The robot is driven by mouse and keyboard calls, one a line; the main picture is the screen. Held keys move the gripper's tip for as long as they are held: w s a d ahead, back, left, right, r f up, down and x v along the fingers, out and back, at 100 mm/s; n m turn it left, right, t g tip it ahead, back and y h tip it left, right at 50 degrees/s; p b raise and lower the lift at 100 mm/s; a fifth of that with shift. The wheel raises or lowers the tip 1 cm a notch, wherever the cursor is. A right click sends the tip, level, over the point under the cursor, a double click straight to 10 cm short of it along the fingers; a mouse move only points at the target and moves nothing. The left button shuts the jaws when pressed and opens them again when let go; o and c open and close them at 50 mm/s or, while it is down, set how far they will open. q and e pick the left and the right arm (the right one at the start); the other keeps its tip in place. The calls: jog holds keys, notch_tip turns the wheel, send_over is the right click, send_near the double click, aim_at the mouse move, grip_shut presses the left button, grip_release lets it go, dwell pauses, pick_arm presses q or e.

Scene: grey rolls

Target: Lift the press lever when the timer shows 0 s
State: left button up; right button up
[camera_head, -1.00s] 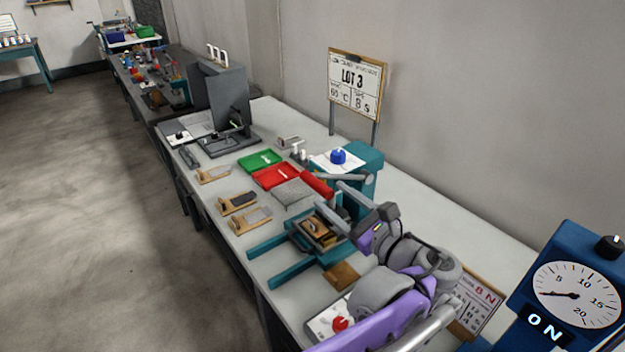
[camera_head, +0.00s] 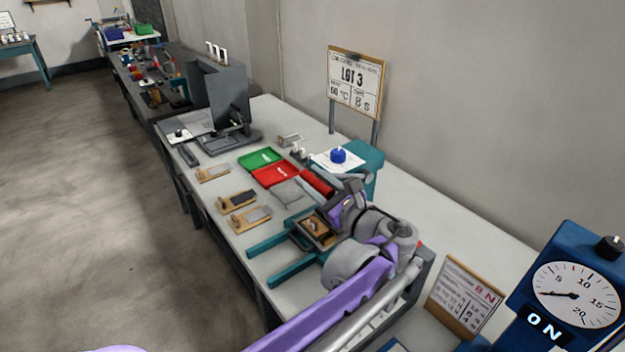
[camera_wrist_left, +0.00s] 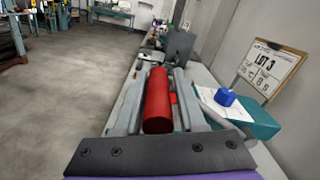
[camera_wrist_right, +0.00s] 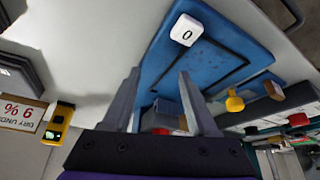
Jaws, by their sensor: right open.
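The teal press (camera_head: 365,160) stands on the bench, and its red lever handle (camera_head: 316,182) points out toward the front. My left gripper (camera_head: 345,188) is at the lever. In the left wrist view the red handle (camera_wrist_left: 157,98) lies lengthwise between its two fingers, which stand apart beside it; firm contact does not show. My right gripper (camera_wrist_right: 160,85) is open and empty before that plate.
A "LOT 3" sign (camera_head: 355,82) with "8 s" stands behind the press.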

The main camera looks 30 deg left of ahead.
pick_arm(q)
grip_shut()
jog(key=shift+f, duration=0.1)
jog(key=shift+s+f, duration=0.1)
jog(key=shift+s, duration=0.05)
dwell(0.8)
